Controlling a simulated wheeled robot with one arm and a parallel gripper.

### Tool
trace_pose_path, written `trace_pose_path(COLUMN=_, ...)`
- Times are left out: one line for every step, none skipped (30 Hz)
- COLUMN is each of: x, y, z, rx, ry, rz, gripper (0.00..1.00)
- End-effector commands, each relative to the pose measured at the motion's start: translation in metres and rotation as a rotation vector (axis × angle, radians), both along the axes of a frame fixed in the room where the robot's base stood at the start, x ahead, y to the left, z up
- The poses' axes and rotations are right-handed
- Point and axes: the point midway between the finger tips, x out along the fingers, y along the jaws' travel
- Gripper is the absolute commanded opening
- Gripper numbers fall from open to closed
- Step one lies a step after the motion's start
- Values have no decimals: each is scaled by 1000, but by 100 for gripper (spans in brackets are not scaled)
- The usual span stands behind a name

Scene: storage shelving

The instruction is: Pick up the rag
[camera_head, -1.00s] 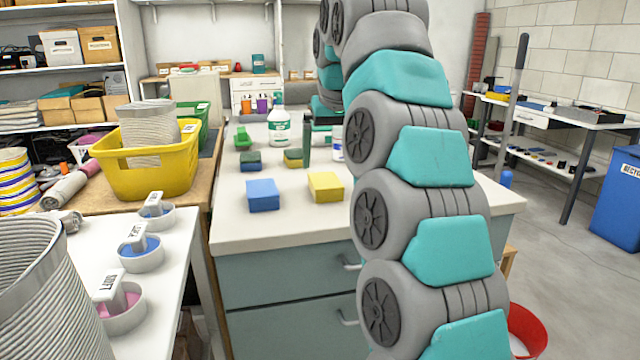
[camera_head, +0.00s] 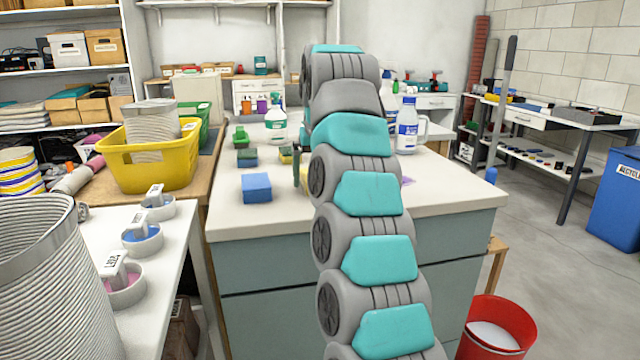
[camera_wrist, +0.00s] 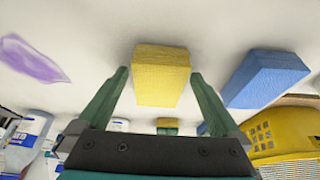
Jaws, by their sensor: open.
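A flat purple cloth, which looks like the rag, lies on the white counter. In the wrist view the rag (camera_wrist: 32,60) is at the upper left, apart from my gripper. In the head view only a small purple bit of the rag (camera_head: 407,182) shows, right of my arm. My gripper (camera_wrist: 159,75) is open and empty in the wrist view. A yellow sponge (camera_wrist: 161,76) appears between its green fingers, with no clear contact. In the head view my arm hides most of the gripper and much of that sponge.
A blue sponge (camera_head: 256,188) lies on the counter (camera_head: 240,222) near the yellow one. Spray bottles (camera_head: 277,122) and a white jug (camera_head: 408,128) stand farther back. A yellow basket (camera_head: 150,165) is at the left. A red bin (camera_head: 497,330) stands on the floor at right.

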Motion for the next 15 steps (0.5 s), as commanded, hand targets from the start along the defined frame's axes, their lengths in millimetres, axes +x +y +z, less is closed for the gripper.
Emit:
trace_pose_path(x=2, y=1, z=-1, rx=1, ry=-2, rz=-1, gripper=100)
trace_pose_path(x=2, y=1, z=-2, rx=1, ry=-2, rz=-1, gripper=100)
trace_pose_path(x=3, y=1, z=-2, rx=1, ry=-3, rz=-1, gripper=100)
trace_pose_path(x=3, y=1, z=-2, rx=1, ry=-3, rz=-1, gripper=100)
trace_pose_path(x=2, y=1, z=-2, rx=1, ry=-3, rz=-1, gripper=100)
trace_pose_path(x=2, y=1, z=-2, rx=1, ry=-3, rz=-1, gripper=100)
trace_pose_path(x=2, y=1, z=-2, rx=1, ry=-2, rz=-1, gripper=100)
trace_pose_path(x=2, y=1, z=-2, rx=1, ry=-2, rz=-1, gripper=100)
trace_pose_path(x=2, y=1, z=-2, rx=1, ry=-2, rz=-1, gripper=97)
trace_pose_path(x=2, y=1, z=-2, rx=1, ry=-2, rz=-1, gripper=93)
trace_pose_path(x=2, y=1, z=-2, rx=1, ry=-2, rz=-1, gripper=90)
trace_pose_path(x=2, y=1, z=-2, rx=1, ry=-2, rz=-1, gripper=85)
trace_pose_path(x=2, y=1, z=-2, rx=1, ry=-2, rz=-1, gripper=82)
trace_pose_path(x=2, y=1, z=-2, rx=1, ry=-2, rz=-1, gripper=79)
trace_pose_path(x=2, y=1, z=-2, rx=1, ry=-2, rz=-1, gripper=74)
